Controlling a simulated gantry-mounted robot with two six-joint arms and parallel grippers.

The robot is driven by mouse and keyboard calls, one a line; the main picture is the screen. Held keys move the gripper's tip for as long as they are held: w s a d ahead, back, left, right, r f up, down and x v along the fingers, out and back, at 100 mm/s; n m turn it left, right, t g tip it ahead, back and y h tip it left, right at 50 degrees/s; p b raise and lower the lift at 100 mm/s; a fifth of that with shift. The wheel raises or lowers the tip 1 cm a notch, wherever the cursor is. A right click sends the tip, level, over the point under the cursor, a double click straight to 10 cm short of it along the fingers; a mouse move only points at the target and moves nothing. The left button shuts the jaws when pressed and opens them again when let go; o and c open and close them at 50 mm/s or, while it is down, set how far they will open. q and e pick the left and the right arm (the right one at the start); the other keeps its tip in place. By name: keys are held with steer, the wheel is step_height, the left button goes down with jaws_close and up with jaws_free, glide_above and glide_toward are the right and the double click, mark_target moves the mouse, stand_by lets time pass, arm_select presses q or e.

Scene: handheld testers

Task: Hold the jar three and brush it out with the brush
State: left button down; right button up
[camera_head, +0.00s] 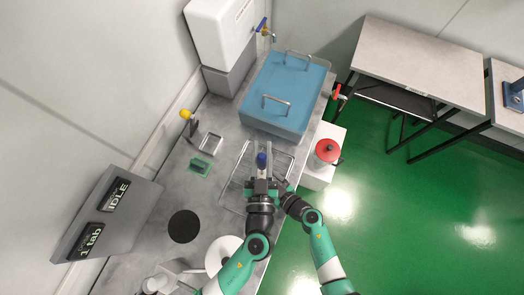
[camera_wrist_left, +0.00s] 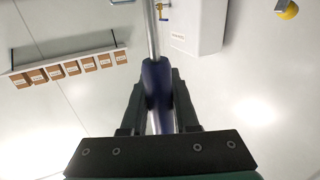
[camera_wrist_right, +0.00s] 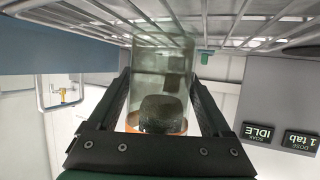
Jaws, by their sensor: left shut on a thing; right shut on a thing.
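My left gripper (camera_head: 262,184) is shut on the blue handle of the brush (camera_head: 262,160), above the wire rack. In the left wrist view the brush handle (camera_wrist_left: 157,85) sits between the fingers, with a thin metal rod running out of the top of the picture. The bristles are not in view. My right gripper (camera_head: 284,193) is just right of the left one. In the right wrist view it is shut on a clear greenish glass jar (camera_wrist_right: 165,65), with a dark patch and an orange edge showing at the lower end. The head view hides the jar behind the grippers.
The wire rack (camera_head: 233,183) stands on the grey counter. A blue lidded tub (camera_head: 290,90) is behind it, and a white block with a red round top (camera_head: 326,151) at the right edge. A black disc (camera_head: 184,226) and a green-based block (camera_head: 200,167) lie left.

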arm_select(q)
step_height(320, 180, down, 4)
steer(key=shift+f, duration=0.15)
stand_by(0.3)
step_height(320, 180, up, 5)
steer(key=shift+r, duration=0.1)
stand_by(0.6)
step_height(320, 180, down, 5)
steer(key=shift+f, duration=0.1)
stand_by(0.5)
steer(key=shift+w, duration=0.1)
stand_by(0.4)
